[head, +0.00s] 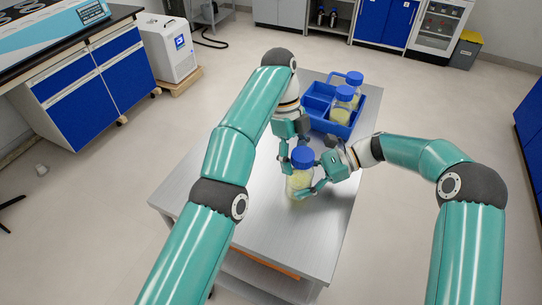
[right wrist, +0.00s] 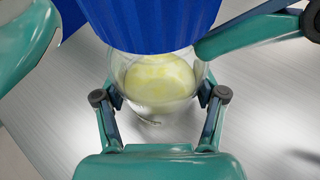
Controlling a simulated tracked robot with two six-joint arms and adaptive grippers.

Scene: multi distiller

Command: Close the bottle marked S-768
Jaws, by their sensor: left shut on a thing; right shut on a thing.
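A clear bottle (head: 297,184) with pale yellow contents stands upright on the metal table in the head view. Its blue ribbed cap (head: 303,155) sits on its neck. My left gripper (head: 301,153) comes from above and is shut on the cap. My right gripper (head: 302,180) comes from the right, lower down, and is shut on the bottle's body. In the right wrist view, the cap (right wrist: 150,22) fills the top, with the glass body (right wrist: 152,108) between my right fingers. No marking is readable, so I cannot tell whether this is S-768.
A blue rack (head: 318,112) with two blue-capped bottles (head: 342,103) stands at the far end of the table (head: 240,215). The table's near part is clear. Blue cabinets (head: 95,100) and a white machine (head: 167,48) stand away from the table at left.

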